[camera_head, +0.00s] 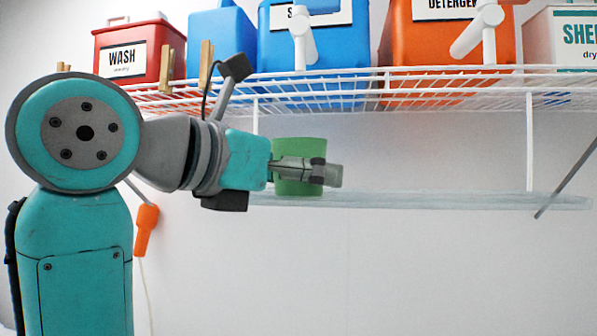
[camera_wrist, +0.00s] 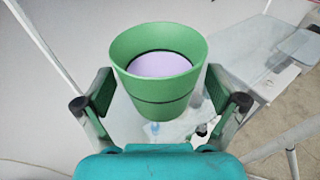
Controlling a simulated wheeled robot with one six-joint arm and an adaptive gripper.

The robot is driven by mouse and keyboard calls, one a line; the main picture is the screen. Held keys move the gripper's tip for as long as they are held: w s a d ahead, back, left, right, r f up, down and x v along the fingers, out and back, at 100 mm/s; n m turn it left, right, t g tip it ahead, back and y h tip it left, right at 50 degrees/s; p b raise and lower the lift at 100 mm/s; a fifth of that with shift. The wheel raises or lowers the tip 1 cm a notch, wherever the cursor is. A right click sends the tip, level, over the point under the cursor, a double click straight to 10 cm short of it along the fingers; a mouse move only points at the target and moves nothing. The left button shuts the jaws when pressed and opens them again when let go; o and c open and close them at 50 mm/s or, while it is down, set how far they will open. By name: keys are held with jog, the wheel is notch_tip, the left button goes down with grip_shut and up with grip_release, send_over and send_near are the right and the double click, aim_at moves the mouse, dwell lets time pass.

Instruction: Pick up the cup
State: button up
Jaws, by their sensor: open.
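A green cup (camera_head: 313,153) stands upright on a thin glass shelf (camera_head: 450,201) below a wire rack. In the wrist view the cup (camera_wrist: 160,98) shows its open rim, with a pale lilac surface inside. My gripper (camera_head: 335,174) is level with the cup and overlaps it in the head view. In the wrist view my gripper (camera_wrist: 160,103) is open, with one finger on each side of the cup's lower part. Small gaps seem to show between the fingers and the cup. The cup's left lower side is partly hidden by my gripper in the head view.
A white wire rack (camera_head: 450,90) runs above the cup. It carries a red WASH box (camera_head: 128,88), blue containers (camera_head: 345,45) and an orange detergent container (camera_head: 430,40). Wooden clothespins (camera_head: 206,62) hang on its edge. The glass shelf right of the cup is clear.

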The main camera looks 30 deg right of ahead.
jog(key=c, duration=1.4)
jog(key=shift+c, duration=0.2)
jog(key=shift+r, duration=0.2)
